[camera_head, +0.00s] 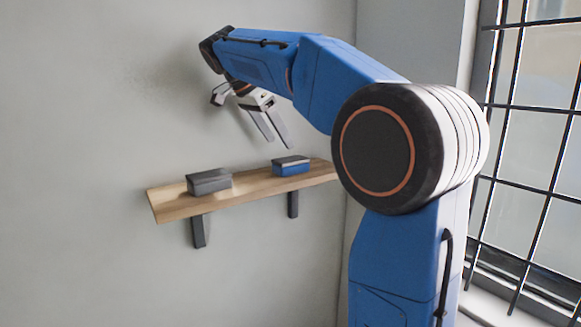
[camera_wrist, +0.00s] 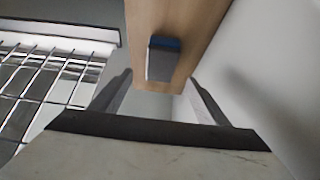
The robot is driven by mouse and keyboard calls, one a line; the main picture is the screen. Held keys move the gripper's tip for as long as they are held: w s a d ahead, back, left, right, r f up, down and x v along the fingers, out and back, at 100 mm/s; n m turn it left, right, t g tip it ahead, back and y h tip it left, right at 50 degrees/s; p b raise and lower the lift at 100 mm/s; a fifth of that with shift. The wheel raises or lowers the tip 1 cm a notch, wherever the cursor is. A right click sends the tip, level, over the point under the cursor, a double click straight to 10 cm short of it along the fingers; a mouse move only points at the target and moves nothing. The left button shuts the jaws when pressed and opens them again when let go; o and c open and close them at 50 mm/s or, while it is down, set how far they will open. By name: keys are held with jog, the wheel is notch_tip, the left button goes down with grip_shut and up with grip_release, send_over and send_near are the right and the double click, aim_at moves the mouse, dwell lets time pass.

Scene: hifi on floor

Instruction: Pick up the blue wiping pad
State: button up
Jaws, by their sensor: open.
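The blue wiping pad (camera_head: 291,168), a small block with a dark grey top and blue sides, sits on the right part of a wooden wall shelf (camera_head: 243,196). In the wrist view the pad (camera_wrist: 162,62) lies beyond the fingers, roughly between them, with its grey top and a strip of blue along its far edge. My gripper (camera_head: 279,143) hangs above the shelf with its fingers pointing down, a short way above the blue pad. The fingers also show in the wrist view (camera_wrist: 158,80), spread apart with nothing between them.
A dark grey block (camera_head: 209,182) sits on the shelf to the left of the blue pad, with bare wood between them. Dark brackets (camera_head: 198,231) hold the shelf to the wall. A barred window (camera_head: 530,150) stands at the right. The wall is close behind the shelf.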

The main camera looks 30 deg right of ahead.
aim_at(290, 159)
jog(key=shift+x, duration=4.75)
jog(key=shift+a, duration=0.1)
jog(key=c, duration=1.2)
